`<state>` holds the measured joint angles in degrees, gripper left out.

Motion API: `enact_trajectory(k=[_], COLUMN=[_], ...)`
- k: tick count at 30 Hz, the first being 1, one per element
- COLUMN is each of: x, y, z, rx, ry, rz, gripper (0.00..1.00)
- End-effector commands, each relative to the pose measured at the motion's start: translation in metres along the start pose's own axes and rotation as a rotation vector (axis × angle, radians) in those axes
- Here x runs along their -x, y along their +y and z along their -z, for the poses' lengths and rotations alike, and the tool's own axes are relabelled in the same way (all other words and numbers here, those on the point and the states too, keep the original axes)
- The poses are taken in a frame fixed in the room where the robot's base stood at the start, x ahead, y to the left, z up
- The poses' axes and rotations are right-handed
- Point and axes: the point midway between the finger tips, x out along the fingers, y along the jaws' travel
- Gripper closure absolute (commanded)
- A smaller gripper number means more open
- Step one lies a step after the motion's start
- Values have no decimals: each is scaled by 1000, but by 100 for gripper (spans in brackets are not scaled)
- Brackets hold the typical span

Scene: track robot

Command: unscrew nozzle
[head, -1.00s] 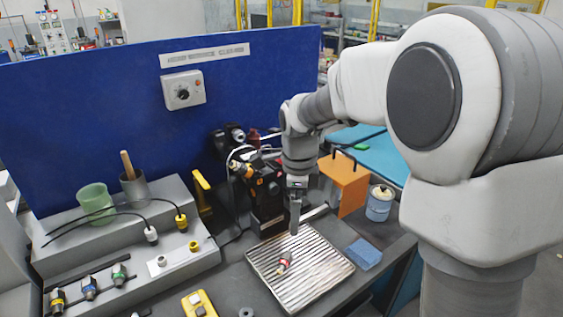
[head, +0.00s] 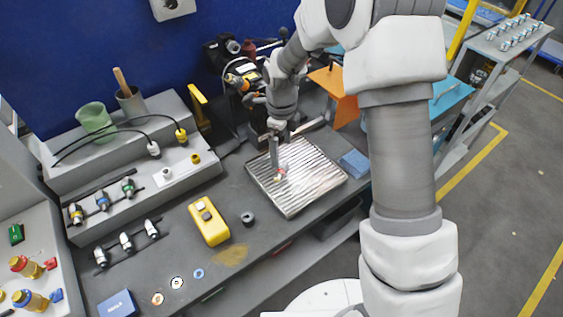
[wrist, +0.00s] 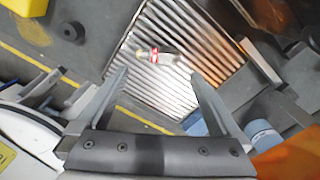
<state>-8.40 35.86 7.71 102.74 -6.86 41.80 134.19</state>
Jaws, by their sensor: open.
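A small nozzle-like part (head: 280,175) with a red band and a pale metallic end lies on the ribbed metal tray (head: 318,193). It also shows in the wrist view (wrist: 154,56), lying on its side across the ribs. My gripper (head: 276,166) points down at the tray, close to this part. In the wrist view the two fingers (wrist: 158,76) are spread wide with nothing between them, and the part lies just beyond their tips. How high the tips are above the tray is hard to tell.
A blue block (head: 355,163) lies right of the tray. A yellow device (head: 209,222) and a dark ring (head: 248,218) are at its left. A grey stepped rack (head: 150,190) holds several connectors.

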Motion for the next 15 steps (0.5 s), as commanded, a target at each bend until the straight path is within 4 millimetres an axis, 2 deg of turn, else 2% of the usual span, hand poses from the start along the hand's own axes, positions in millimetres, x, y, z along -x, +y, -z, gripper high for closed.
enact_trajectory(k=[3, 7, 15], x=[-25, -47, -73], y=[1, 1, 0], z=[0, 0, 0], rx=[0, 1, 0], ry=[1, 1, 1], rz=[-5, -4, -1], gripper=[0, 0, 0])
